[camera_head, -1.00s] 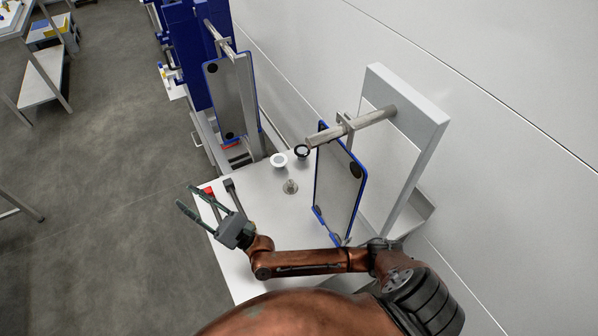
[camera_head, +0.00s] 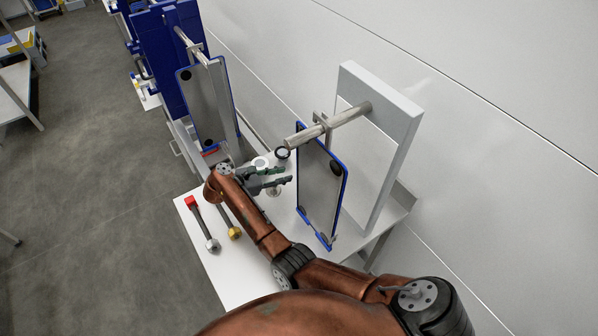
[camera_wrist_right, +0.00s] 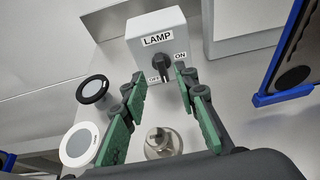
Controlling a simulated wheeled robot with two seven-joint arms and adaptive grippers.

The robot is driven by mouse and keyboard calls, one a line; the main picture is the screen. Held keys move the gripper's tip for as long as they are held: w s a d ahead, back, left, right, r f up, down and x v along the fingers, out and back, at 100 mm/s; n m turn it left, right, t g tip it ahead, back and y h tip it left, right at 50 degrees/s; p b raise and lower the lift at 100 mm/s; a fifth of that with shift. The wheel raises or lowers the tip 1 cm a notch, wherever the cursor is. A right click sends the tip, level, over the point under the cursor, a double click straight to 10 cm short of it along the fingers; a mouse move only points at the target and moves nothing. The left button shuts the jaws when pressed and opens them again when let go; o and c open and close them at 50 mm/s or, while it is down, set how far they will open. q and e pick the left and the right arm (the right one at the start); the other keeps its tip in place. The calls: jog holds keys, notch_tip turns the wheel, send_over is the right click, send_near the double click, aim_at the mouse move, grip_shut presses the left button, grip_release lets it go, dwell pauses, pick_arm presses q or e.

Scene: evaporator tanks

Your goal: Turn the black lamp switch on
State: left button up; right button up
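A light grey box (camera_wrist_right: 158,38) marked LAMP is straight ahead in the right wrist view. The black lamp switch (camera_wrist_right: 161,66) is a knob on its front, between an OFF label at lower left and an ON label at right. Its grip looks turned downward, nearer OFF. My right gripper (camera_wrist_right: 160,80) is open, its green-padded fingers on either side of the knob's line and nearer the camera, apparently not touching it. In the head view my right gripper (camera_head: 275,178) is over the table; I cannot make out the switch there. My left gripper is not in view.
A blue-edged panel (camera_head: 321,190) hangs close at right.

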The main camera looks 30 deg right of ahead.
jog(key=p+x, duration=0.1)
jog(key=x, duration=0.5)
jog(key=shift+r, duration=0.15)
jog(key=shift+c, duration=0.2)
grip_shut()
